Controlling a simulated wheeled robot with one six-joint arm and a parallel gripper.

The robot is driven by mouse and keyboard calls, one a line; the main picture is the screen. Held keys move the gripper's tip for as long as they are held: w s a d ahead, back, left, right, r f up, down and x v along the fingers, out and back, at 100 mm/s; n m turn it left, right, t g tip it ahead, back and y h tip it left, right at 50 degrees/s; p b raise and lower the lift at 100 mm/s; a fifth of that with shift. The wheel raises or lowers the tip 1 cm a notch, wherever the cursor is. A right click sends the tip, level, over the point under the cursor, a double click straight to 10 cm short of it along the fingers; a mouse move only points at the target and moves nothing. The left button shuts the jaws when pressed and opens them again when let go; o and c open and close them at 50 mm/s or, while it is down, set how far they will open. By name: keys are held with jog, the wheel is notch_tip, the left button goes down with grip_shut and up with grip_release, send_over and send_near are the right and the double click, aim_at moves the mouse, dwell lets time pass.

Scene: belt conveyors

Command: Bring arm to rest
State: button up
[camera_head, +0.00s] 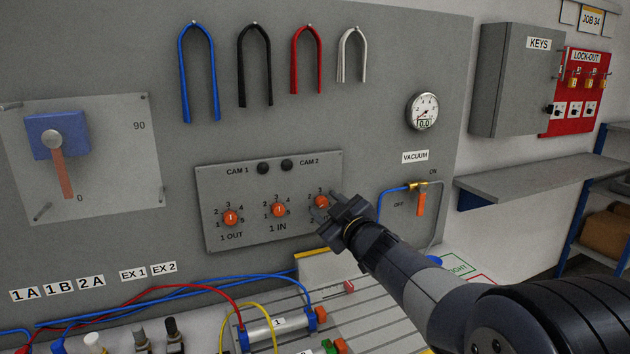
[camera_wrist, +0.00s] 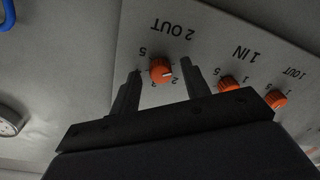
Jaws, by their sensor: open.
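My gripper (camera_head: 326,207) is open and reaches to the right end of the grey knob panel (camera_head: 240,239). In the wrist view its two fingers stand apart on either side of the orange 2 OUT knob (camera_wrist: 160,68), with nothing held between them. Whether a finger touches the knob or panel, I cannot tell. In the head view this knob (camera_head: 321,200) is partly covered by the gripper. My arm stretches from the lower right of the head view to the panel.
The 1 IN knob (camera_head: 278,210) and 1 OUT knob (camera_head: 231,217) are left of my gripper. The vacuum valve's orange handle (camera_head: 421,204) is to its right. A bench with hoses and a cylinder (camera_head: 265,330) lies below. A grey shelf (camera_head: 540,177) juts out at right.

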jog(key=m, duration=0.6)
jog(key=shift+a+p, duration=0.1)
jog(key=shift+p, duration=0.3)
